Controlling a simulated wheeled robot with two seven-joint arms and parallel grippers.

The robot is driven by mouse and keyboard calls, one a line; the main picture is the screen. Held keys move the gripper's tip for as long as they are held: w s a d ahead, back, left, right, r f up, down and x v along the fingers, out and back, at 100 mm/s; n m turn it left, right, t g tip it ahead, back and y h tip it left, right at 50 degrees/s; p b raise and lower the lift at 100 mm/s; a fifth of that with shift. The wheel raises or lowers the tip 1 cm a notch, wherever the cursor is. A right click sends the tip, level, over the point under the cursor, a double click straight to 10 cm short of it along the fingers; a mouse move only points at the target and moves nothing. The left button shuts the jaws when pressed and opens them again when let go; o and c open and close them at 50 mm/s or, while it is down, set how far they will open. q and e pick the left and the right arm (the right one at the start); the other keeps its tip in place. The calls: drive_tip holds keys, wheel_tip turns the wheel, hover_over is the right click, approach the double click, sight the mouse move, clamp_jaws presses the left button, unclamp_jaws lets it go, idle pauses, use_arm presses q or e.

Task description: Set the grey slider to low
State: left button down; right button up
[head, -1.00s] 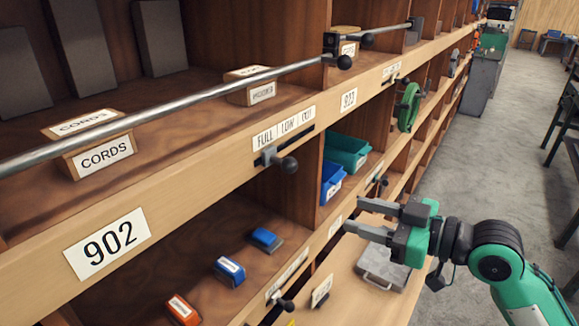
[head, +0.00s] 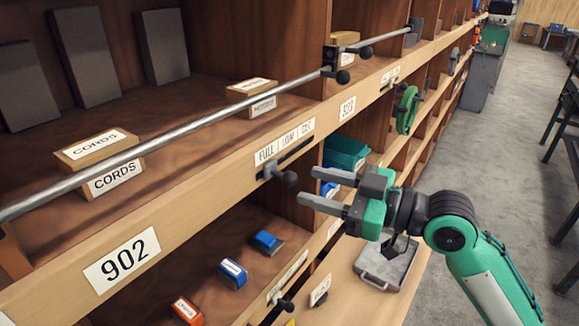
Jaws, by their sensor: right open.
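The grey slider (head: 270,170) with its round dark knob (head: 290,179) sits on the shelf's front rail. It stands at the left end of its dark slot, below the word FULL on the white label (head: 285,141). LOW is the middle word on that label. My right gripper (head: 307,186) is open and empty, its two grey fingers pointing left. Its fingertips are just right of the knob in the picture and look apart from it. I cannot tell the exact depth between them. My left gripper is not in view.
A long metal rod (head: 200,133) runs along the shelf above the rail. A second slider knob (head: 285,306) is on the lower rail. A green handwheel (head: 406,110) and teal bin (head: 343,152) are farther back. A grey case (head: 385,266) lies below my right gripper.

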sight(297, 180)
drive_tip(key=p+x, duration=0.2)
drive_tip(key=x, duration=0.2)
drive_tip(key=shift+w+a+r, duration=0.1)
drive_tip(key=shift+w+a, duration=0.05)
drive_tip(key=shift+a, duration=0.2)
drive_tip(key=shift+w+a, duration=0.2)
drive_tip(key=shift+a, duration=0.25)
